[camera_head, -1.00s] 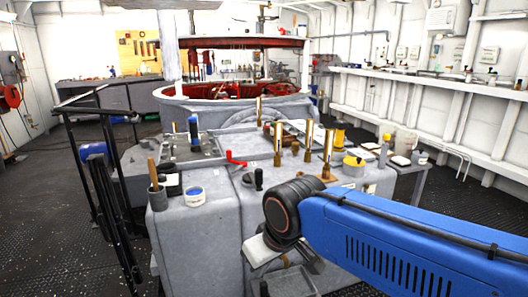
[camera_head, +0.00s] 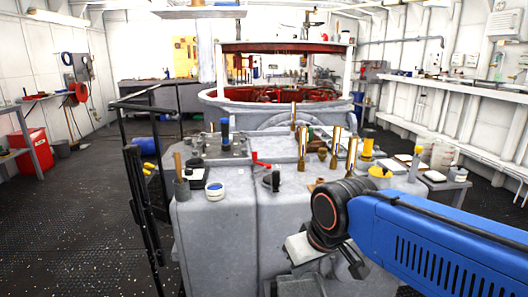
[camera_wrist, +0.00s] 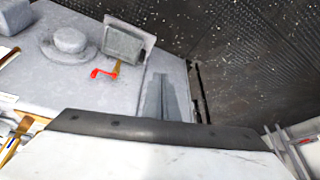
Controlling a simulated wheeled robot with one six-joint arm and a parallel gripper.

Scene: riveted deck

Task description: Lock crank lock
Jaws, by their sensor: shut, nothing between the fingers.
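A small red crank handle (camera_head: 260,161) sits on top of the grey machine block (camera_head: 228,228), near its middle in the head view. In the wrist view the red crank (camera_wrist: 104,72) lies beside a tilted grey plate with a brass-coloured piece. I cannot tell its locked state. My gripper (camera_head: 300,245) is low in front of the block's near face, below and right of the crank and apart from it. It is shut and empty. Its fingertips are small and unclear in the head view.
A black railing (camera_head: 150,220) stands left of the block. The dark floor (camera_head: 75,210) at left is open.

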